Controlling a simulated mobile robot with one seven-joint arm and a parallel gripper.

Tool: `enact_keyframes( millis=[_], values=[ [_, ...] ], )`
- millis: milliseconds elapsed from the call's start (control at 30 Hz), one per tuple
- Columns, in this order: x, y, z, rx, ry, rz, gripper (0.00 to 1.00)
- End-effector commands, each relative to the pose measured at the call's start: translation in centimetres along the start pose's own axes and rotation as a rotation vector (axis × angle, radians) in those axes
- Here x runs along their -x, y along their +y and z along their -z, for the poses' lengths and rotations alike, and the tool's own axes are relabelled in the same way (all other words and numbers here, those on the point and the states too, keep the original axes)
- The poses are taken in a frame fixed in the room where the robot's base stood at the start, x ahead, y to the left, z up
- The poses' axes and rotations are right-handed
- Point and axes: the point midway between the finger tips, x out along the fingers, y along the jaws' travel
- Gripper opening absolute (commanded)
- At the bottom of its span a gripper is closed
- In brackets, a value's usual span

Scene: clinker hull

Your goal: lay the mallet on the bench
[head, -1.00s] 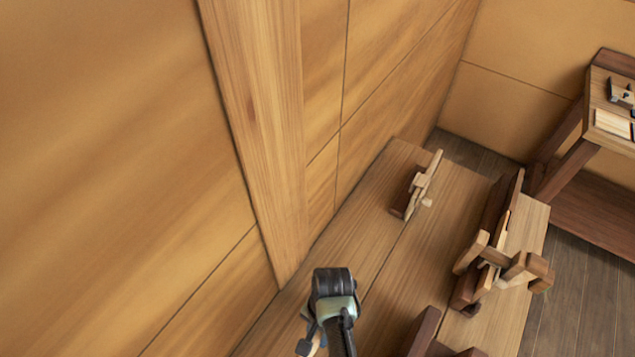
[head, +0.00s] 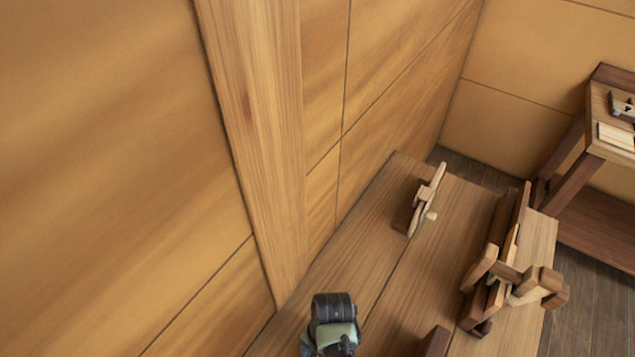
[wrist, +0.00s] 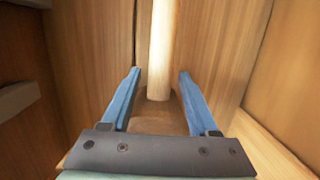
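My gripper shows in the wrist view (wrist: 160,72), its two blue fingers spread apart. A pale round wooden handle (wrist: 160,45), which looks like the mallet's, runs from the top edge down between the fingers, with a gap on each side. A brown shape shows below its end, but I cannot tell whether it is the mallet's head. In the head view, my dark wrist is at the bottom edge above the bench (head: 380,270). My fingers and anything between them are out of that frame.
A pale wooden tool (head: 427,200) lies against a dark block at the bench's far end. A wooden vise-like fixture (head: 500,270) stands at the right side. A side table (head: 590,130) stands at the upper right. The wall (head: 130,150) borders the bench at left. Bench boards between are clear.

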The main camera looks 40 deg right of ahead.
Motion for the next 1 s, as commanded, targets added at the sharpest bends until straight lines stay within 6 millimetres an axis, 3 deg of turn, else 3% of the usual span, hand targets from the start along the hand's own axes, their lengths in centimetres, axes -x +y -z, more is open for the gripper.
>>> enact_keyframes(
  millis=[300,467,1000],
  values=[
    [0.0,0.1,0.0,0.000,-0.001,-0.001,0.64],
    [1.3,0.0,0.1,0.000,0.001,0.001,0.64],
    [11.9,0.0,0.0,0.000,0.001,0.001,0.64]
  ],
)
